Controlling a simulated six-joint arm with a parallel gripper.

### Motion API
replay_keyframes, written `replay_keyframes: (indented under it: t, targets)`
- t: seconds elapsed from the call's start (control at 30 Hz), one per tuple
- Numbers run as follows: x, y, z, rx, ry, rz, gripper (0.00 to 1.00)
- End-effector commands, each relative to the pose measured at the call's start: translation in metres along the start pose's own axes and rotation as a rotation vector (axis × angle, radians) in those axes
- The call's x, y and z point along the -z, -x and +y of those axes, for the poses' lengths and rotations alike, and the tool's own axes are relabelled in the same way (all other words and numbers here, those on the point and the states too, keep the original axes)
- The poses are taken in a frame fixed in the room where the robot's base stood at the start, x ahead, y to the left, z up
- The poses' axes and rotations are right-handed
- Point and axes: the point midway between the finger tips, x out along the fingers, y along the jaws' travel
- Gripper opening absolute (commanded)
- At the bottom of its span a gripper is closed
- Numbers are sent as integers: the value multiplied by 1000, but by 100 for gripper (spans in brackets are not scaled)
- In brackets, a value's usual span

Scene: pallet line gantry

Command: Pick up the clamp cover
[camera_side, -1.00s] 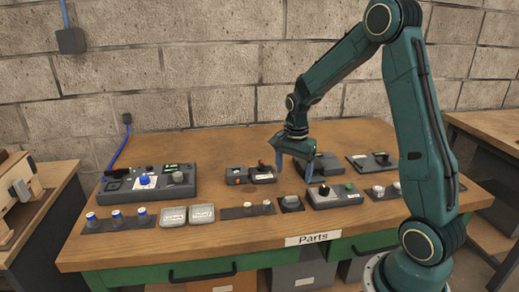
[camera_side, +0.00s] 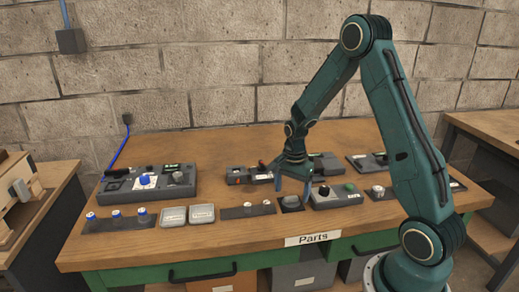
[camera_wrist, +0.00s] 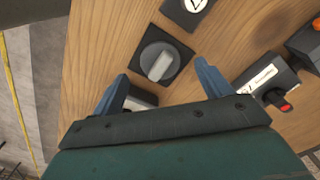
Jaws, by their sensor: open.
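My gripper (camera_side: 293,192) is open and empty, pointing down low over the front part of the workbench. Just below and between its fingers in the side view is a small dark square piece with a grey round top (camera_side: 291,203). In the wrist view my gripper (camera_wrist: 161,73) has one finger on each side of a gap, and the dark square plate with a grey round knob and light bar (camera_wrist: 158,62) lies just beyond the fingertips. No name shows on it, so I cannot tell for sure that it is the clamp cover. No contact is visible.
A grey control box (camera_side: 335,196) stands close to the right of the fingers. A dark strip with small knobs (camera_side: 236,212) and two pale square covers (camera_side: 173,217) lie to the left. More switch boxes (camera_side: 239,177) sit behind. The wooden bench (camera_side: 240,237) is bare along its front.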

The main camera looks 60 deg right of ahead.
Motion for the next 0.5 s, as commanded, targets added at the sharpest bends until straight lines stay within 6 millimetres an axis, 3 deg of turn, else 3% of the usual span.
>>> replay_keyframes:
  t: [0.2, 0.5]
  targets:
    - [0, -21, 0, -2, 0, -1, 77]
    - [0, -25, 0, 1, 0, 1, 77]
